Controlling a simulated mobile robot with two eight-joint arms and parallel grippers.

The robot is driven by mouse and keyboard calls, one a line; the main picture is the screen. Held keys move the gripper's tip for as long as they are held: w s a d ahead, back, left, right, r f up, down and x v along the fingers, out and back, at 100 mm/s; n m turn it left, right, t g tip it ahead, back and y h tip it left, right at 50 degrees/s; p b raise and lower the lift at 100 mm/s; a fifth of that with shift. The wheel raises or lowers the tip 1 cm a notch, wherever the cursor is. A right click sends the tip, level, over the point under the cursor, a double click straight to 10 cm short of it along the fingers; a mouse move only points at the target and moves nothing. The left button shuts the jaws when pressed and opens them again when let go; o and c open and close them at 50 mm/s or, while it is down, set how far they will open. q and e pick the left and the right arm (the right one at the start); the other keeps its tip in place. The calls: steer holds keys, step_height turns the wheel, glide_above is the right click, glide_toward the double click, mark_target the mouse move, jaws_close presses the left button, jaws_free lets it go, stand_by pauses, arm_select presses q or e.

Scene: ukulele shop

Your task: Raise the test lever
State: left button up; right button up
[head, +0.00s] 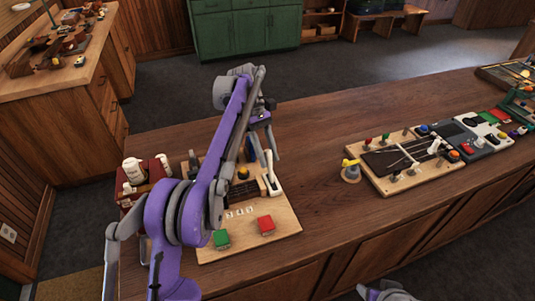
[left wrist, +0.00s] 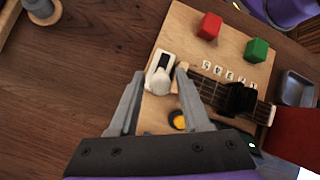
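The test lever (head: 269,172) is a white lever on the right side of a wooden board (head: 285,218). In the left wrist view the lever's rounded white end (left wrist: 158,83) shows beside a white plate with a black slot. My left gripper (head: 263,150) is over the board, close to the lever. In the left wrist view its two grey fingers (left wrist: 160,76) are apart, with the lever end between their tips. I cannot tell whether either finger touches it.
The board carries a green block (head: 221,238), a red block (head: 266,225), letter tiles (left wrist: 221,71), a fretboard piece and a yellow button (left wrist: 178,120). A red box (head: 130,200) stands left.

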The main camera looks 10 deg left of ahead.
arm_select(q)
steer(key=shift+o, duration=0.4)
steer(key=shift+r, duration=0.15)
steer(key=p+v, duration=0.2)
steer(key=v, duration=0.5)
steer(key=shift+w+a, duration=0.15)
arm_select(e)
steer(key=w+r, duration=0.1)
steer(key=r, duration=0.1)
steer(key=w+r, duration=0.1)
steer(key=shift+r, duration=0.35)
arm_select(q)
steer(key=shift+r, duration=0.1)
